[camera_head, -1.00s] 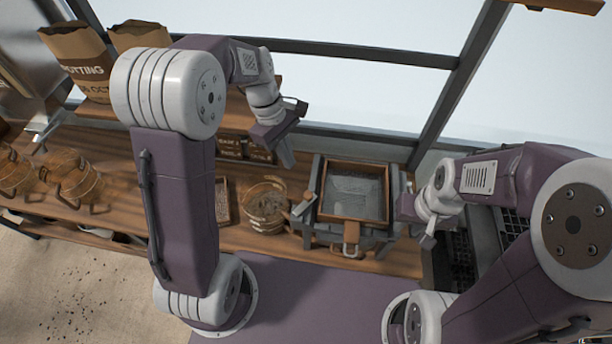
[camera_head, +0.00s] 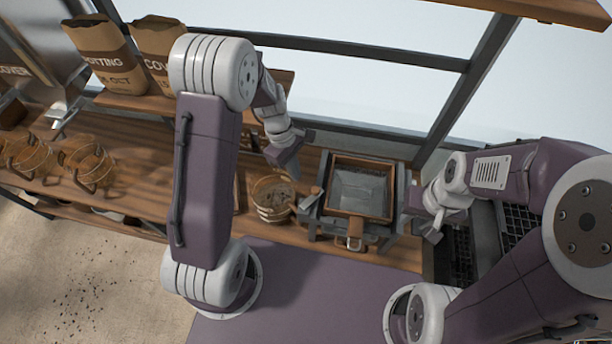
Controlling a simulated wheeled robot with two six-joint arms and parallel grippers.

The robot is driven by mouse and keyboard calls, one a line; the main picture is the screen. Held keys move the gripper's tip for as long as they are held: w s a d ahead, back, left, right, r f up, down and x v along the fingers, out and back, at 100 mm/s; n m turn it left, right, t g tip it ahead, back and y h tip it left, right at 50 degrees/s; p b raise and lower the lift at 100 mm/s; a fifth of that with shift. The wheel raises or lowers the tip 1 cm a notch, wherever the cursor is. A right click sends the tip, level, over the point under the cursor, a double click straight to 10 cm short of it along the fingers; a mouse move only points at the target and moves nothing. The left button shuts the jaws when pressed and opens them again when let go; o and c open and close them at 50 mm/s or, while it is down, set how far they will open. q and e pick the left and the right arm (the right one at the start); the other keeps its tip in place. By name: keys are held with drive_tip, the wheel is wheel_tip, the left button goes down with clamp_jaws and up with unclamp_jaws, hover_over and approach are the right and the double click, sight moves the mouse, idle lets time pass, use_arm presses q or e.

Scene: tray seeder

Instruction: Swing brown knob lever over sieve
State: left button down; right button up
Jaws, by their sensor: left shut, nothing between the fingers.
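The sieve (camera_head: 332,190) is a wooden-framed square tray with a grey inside, set on a grey stand on the bench. A small brown knob (camera_head: 309,203) on a short lever sits at the stand's left side, beside the sieve.
Paper bags (camera_head: 104,62) stand on a shelf behind. Black trays (camera_head: 515,222) are at the right.

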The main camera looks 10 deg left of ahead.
sight(319, 190)
use_arm(q)
drive_tip(key=d, duration=0.1)
drive_tip(key=s+d+p, duration=0.1)
drive_tip(key=d, duration=0.1)
drive_tip(key=shift+s+d+f+p, duration=0.2)
drive_tip(key=shift+s+d+p, duration=0.1)
drive_tip(key=shift+s+d, duration=0.1)
drive_tip(key=shift+w, duration=0.15)
drive_tip(key=shift+d+m, duration=0.25)
drive_tip(key=shift+m, duration=0.35)
drive_tip(key=shift+d+m+g+p, duration=0.3)
drive_tip(key=shift+d+m+g, duration=0.15)
drive_tip(key=shift+m, duration=0.45)
drive_tip(key=shift+d+m+y, duration=0.3)
drive_tip(key=shift+d+m, duration=0.1)
drive_tip(key=shift+m, duration=0.4)
drive_tip(key=shift+s+d+m+g+y, duration=0.1)
drive_tip(key=shift+s+d+m+y, duration=0.15)
drive_tip(key=shift+m, duration=0.6)
drive_tip(key=shift+s+d+m+g+y, duration=0.15)
drive_tip(key=shift+d+m, duration=0.25)
drive_tip(key=shift+m, duration=0.4)
drive_tip(key=shift+s+d+m+g+y, duration=0.1)
drive_tip(key=shift+s+d+m, duration=0.2)
drive_tip(key=shift+m, duration=0.55)
